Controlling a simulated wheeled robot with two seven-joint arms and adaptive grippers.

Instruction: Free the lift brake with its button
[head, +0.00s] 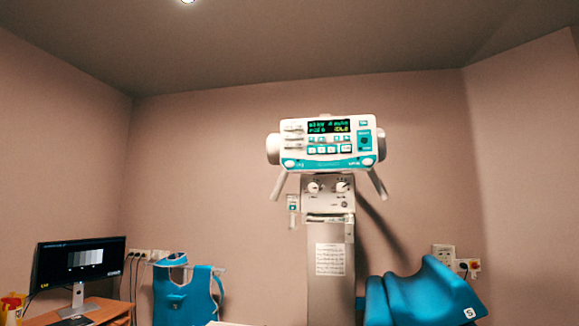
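A white and teal control head (326,145) of an X-ray unit stands at the centre right in the head view, with a lit green and yellow display (328,127) and several small buttons below it. Two splayed handles (279,184) hang from its sides. A grey box with two round knobs (328,190) sits beneath it on the upright column (331,275). A small hand switch (293,203) hangs beside the box. Labels are too small to read, so I cannot tell which button is the lift brake's. Neither of my grippers is in view.
A monitor (80,264) stands on a wooden desk (108,312) at the lower left. A blue apron (183,296) hangs right of it. A blue padded piece (425,296) is right of the column. Wall sockets (444,257) are behind it.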

